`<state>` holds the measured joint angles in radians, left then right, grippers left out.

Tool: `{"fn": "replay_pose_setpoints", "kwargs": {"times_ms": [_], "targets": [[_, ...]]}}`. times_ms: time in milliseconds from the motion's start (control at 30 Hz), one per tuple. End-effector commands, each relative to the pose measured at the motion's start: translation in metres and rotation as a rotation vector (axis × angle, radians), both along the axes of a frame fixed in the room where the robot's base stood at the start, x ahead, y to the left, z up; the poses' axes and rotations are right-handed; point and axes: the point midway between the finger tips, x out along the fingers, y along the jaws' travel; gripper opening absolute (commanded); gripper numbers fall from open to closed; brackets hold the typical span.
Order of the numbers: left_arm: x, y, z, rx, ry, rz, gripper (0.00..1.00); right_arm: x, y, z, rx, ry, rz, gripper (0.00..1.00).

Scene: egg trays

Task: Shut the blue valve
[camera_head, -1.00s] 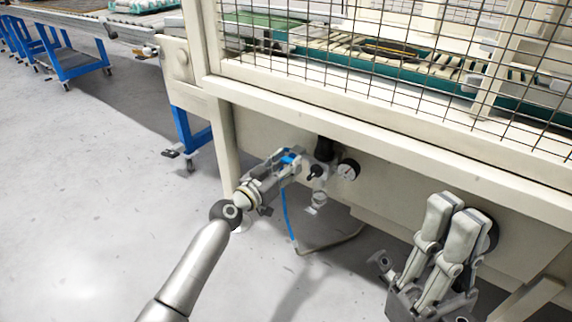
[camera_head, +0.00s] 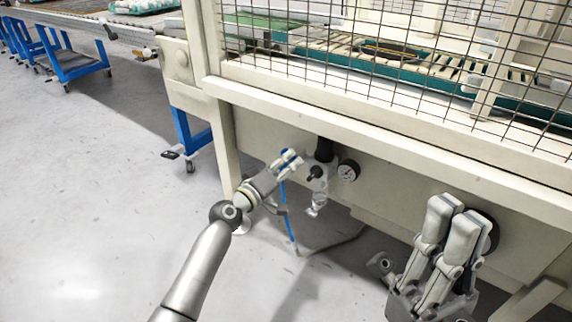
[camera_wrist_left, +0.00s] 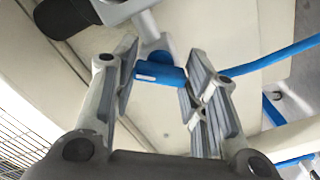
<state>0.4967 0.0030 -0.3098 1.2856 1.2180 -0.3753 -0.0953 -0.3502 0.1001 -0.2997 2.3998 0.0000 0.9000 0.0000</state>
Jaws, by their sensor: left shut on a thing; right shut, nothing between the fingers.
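The blue valve (camera_head: 286,153) is on the air unit under the machine's front rail. Only a little of its blue handle shows in the head view. In the left wrist view the blue handle (camera_wrist_left: 160,75) lies between my finger pads, touching the right one; contact with the left pad is hard to make out. My left gripper (camera_head: 291,161) is shut on this handle. My right gripper (camera_head: 457,208) is shut and empty, with its fingers pointing up, at the lower right in front of the machine panel.
A round pressure gauge (camera_head: 348,170) and a black knob (camera_head: 315,173) sit just right of the valve. A blue hose (camera_head: 289,222) hangs below it. The wire mesh guard (camera_head: 400,60) rises above. The floor at left is open.

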Motion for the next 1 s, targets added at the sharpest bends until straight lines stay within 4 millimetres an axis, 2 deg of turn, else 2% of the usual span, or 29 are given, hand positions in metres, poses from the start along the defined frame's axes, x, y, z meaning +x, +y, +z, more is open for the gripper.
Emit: {"fn": "replay_pose_setpoints", "kwargs": {"times_ms": [500, 1000], "targets": [[0.0, 0.0, 0.0, -0.362, 0.265, 0.001, 0.17, 0.0, 0.0, 0.013, 0.0, 0.0, 0.0, 0.0], [0.0, 0.0, -0.001, -0.516, 0.377, 0.001, 0.17, 0.0, 0.0, 0.018, 0.0, -0.001, 0.0, 0.0]]}}
